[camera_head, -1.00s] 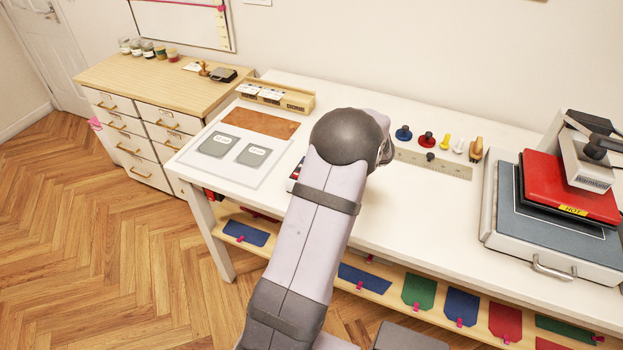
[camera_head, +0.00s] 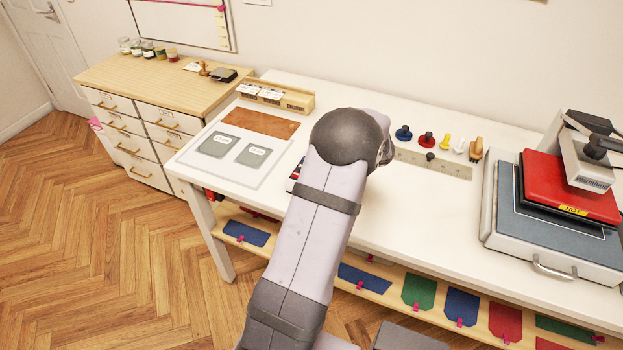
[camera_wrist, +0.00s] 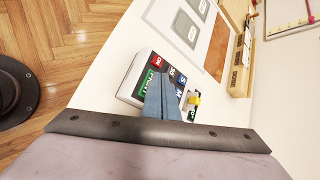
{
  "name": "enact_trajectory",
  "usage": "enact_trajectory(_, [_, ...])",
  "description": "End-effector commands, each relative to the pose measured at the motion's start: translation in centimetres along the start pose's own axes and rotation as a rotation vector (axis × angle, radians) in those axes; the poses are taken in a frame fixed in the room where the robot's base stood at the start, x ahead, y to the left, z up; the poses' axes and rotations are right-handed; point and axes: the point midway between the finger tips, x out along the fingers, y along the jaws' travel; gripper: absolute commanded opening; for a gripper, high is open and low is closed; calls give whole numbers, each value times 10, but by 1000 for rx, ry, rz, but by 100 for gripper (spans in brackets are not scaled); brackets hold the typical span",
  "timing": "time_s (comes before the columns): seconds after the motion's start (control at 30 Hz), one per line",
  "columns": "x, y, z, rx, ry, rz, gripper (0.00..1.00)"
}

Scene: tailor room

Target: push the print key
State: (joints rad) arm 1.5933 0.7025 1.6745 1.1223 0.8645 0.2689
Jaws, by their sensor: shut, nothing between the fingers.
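In the wrist view a white key box (camera_wrist: 128,88) lies on the table. It bears a green key (camera_wrist: 143,84) whose lettering seems to read PRINT, a red key (camera_wrist: 157,63) and dark keys (camera_wrist: 174,75). My gripper (camera_wrist: 162,82) is shut and empty, its blue-grey fingers over the box beside the green key and covering part of the keys. I cannot tell whether the fingertips touch a key. In the head view my arm hides most of the box; only a sliver (camera_head: 293,179) shows at its left edge.
A yellow item (camera_wrist: 194,99) lies just right of the fingers. Grey cards on a white sheet (camera_head: 190,163) and a brown board (camera_head: 258,123) lie left of my arm. A heat press (camera_head: 565,190) stands at the right. The table front between is clear.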

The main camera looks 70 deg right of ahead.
Motion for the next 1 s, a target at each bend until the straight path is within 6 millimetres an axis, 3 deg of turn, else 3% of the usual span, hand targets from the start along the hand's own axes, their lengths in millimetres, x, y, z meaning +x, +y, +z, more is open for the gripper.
enact_trajectory(1.0, [7,5,-5,0,0,0,0])
